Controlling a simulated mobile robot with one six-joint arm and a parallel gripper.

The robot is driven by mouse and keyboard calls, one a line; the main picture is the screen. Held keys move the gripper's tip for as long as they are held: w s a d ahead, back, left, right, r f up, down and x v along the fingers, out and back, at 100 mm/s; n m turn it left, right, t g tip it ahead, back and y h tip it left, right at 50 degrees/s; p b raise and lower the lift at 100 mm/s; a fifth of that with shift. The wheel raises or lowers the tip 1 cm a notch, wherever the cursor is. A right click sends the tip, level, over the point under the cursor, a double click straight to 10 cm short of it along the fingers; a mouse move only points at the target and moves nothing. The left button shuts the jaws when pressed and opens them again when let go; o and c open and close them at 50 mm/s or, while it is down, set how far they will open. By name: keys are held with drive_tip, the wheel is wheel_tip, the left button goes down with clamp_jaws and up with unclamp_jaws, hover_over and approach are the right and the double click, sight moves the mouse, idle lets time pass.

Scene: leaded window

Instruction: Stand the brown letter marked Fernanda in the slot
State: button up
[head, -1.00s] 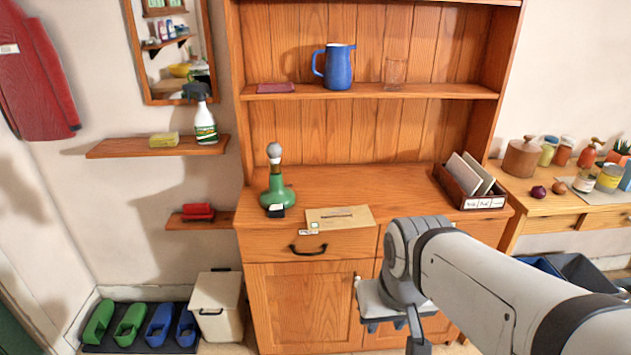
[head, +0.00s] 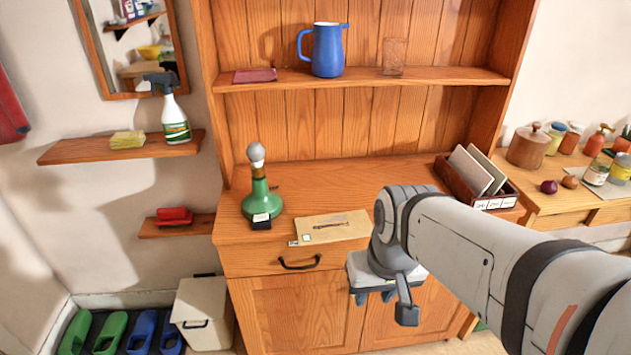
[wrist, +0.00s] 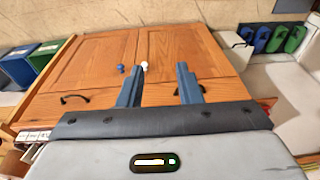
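A brown letter (head: 333,227) lies flat on the dresser's worktop near its front edge, with writing too small to read. A dark wooden letter rack (head: 496,203) stands at the right end of the worktop, with pale envelopes (head: 472,170) upright in it and white labels on its front. Its labelled edge also shows at the lower left of the wrist view (wrist: 34,136). My gripper (head: 375,296) is in front of the dresser, right of and nearer than the letter. In the wrist view my gripper (wrist: 159,84) has its fingers apart with nothing between them.
A green bottle (head: 261,203) with a grey stopper and a small tag stands left of the letter. A blue jug (head: 328,50) and a glass (head: 393,57) are on the shelf above. The middle of the worktop is clear. A white bin (head: 203,313) stands on the floor at left.

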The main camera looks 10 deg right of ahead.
sight(345, 239)
drive_tip(key=w+a+f+m+g+y+b, duration=0.1)
drive_tip(key=w+a+f+m+g+y, duration=0.15)
drive_tip(key=w+a+f+y, duration=0.75)
drive_tip(key=w+d+f+m+t+y, duration=0.1)
drive_tip(key=w+d+f+m+t, duration=0.25)
drive_tip(key=w+d+t, duration=0.4)
drive_tip(key=w+d+f+m+t, duration=0.2)
drive_tip(key=w+d+m+t, duration=0.2)
drive_tip(key=w+d+t, duration=0.3)
drive_tip(key=shift+g+y, duration=0.3)
drive_tip(key=shift+g, duration=0.1)
drive_tip(key=p+x, duration=0.1)
drive_tip(key=x, duration=0.5)
drive_tip(key=shift+a, duration=0.1)
drive_tip(key=shift+s, duration=0.1)
clamp_jaws()
